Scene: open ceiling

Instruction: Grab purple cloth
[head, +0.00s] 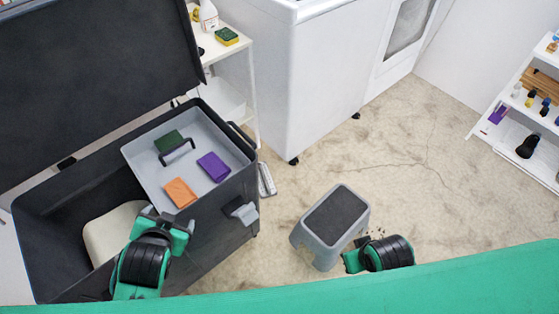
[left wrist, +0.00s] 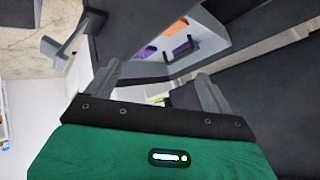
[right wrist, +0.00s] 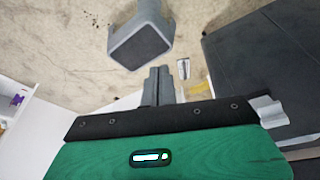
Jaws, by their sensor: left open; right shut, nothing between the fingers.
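The purple cloth (head: 213,167) lies flat in the grey tray (head: 143,174) inside the open black chest, on the tray's right side. It also shows small in the left wrist view (left wrist: 184,49), beyond the fingers. An orange cloth (head: 180,193) lies in front of it and a green one (head: 168,141) behind it, partly under the tray's dark handle. My left gripper (head: 167,215) is open and empty, at the chest's near side, short of the tray and apart from the purple cloth. My right gripper (head: 356,245) is shut and empty beside the step stool.
The chest's raised lid (head: 90,80) stands at the upper left. The grey step stool (head: 335,216) is on the floor near my right gripper. A white shelf (head: 507,135) holding small items stands at the right. Open floor lies between stool and shelf.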

